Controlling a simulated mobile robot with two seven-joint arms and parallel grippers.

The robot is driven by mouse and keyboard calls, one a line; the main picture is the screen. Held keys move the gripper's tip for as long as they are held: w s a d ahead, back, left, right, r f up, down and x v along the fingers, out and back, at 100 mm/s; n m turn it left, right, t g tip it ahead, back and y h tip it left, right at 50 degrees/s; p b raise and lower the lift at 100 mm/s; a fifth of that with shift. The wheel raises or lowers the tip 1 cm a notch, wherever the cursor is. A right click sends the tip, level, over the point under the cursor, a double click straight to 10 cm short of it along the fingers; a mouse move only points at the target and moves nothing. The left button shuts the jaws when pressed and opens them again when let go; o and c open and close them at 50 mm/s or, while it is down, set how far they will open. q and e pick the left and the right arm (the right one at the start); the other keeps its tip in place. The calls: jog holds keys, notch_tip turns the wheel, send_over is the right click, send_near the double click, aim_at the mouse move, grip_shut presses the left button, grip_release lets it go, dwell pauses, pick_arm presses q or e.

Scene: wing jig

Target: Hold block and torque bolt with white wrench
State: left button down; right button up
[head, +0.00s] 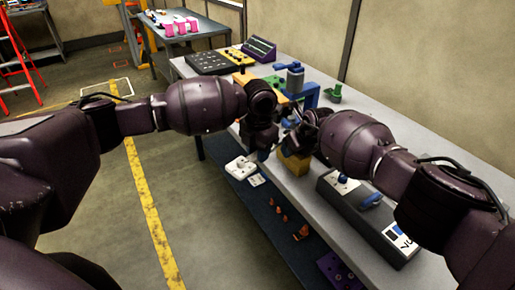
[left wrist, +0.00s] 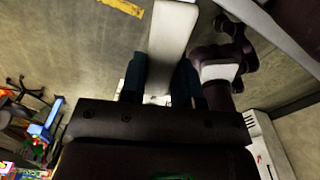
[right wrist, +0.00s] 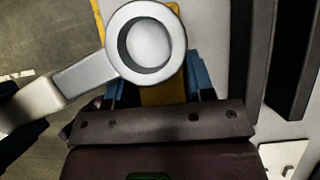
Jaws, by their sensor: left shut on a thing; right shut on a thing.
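The white wrench (left wrist: 172,35) is gripped by its handle between the dark blue fingers of my left gripper (left wrist: 158,85). In the right wrist view its handle (right wrist: 82,80) leads to a ring end over the yellow block (right wrist: 165,96). A pale rounded shape shows inside the ring; I cannot tell whether it is the bolt or how the ring seats on it. My right gripper (right wrist: 158,92) is shut on the block, one finger on each side. In the head view the block (head: 294,164) shows at the bench's near edge, below both grippers; the wrench is hidden there.
A grey case (head: 367,217) with a blue handle lies on the bench right of the block. Blue and green fixtures (head: 305,95) and a dark panel box (head: 208,62) stand farther back. A lower shelf (head: 283,238) holds small orange parts.

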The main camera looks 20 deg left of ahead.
pick_arm(q)
jog(key=shift+f, duration=0.15)
dwell(0.5)
jog(key=shift+s+f, duration=0.2)
jog(key=shift+f, duration=0.7)
jog(key=a+m, duration=0.1)
jog(key=w+a+m, duration=0.1)
jog(key=shift+m, duration=0.3)
jog(key=shift+w+a+r, duration=0.1)
jog(key=shift+w+r, duration=0.05)
jog(key=shift+r, duration=0.05)
dwell(0.4)
